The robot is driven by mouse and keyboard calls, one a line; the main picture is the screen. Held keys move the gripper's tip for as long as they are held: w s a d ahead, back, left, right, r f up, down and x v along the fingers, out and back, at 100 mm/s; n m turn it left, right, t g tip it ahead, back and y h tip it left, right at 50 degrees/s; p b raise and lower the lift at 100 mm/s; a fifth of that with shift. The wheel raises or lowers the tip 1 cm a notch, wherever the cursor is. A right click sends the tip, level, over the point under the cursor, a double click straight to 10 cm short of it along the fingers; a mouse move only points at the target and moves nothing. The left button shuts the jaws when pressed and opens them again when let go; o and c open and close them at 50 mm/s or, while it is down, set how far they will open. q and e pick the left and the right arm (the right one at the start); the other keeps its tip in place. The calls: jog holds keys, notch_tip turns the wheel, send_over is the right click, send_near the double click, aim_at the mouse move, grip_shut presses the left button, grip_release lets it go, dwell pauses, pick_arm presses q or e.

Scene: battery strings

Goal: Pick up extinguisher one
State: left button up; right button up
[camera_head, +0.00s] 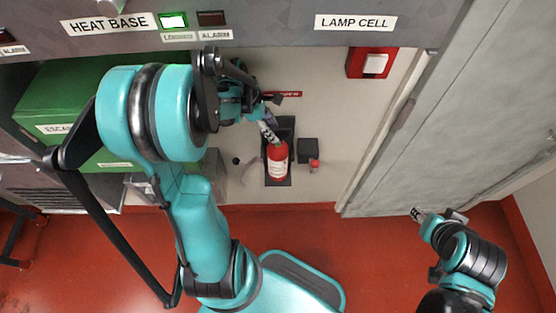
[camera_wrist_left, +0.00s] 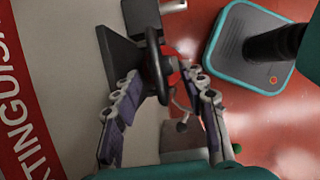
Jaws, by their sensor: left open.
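A red fire extinguisher (camera_head: 277,168) with a white label sits upright against a black backing plate (camera_head: 290,130) on the pale wall. My left gripper (camera_head: 268,131) is at its top, and part of the gripper hides the extinguisher's head. In the left wrist view, my left gripper (camera_wrist_left: 166,88) is open, with one finger on each side of the extinguisher's dark top (camera_wrist_left: 154,68). Some red shows behind the dark top. I cannot tell whether the fingers touch it. My right gripper (camera_head: 418,213) is at the lower right, away from the extinguisher; its jaws are too small to read.
A black box (camera_head: 308,150) with a small red item (camera_head: 314,166) is right of the extinguisher. A grey box (camera_head: 212,172) stands to its left. A labelled panel (camera_head: 270,30) overhangs above. A grey door (camera_head: 410,120) is at right.

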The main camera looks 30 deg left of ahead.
aim_at(278, 136)
pick_arm(q)
jog(key=b+x, duration=0.2)
jog(key=x, duration=0.3)
jog(key=shift+f, duration=0.25)
jog(key=shift+r, duration=0.1)
jog(key=shift+c, duration=1)
grip_shut()
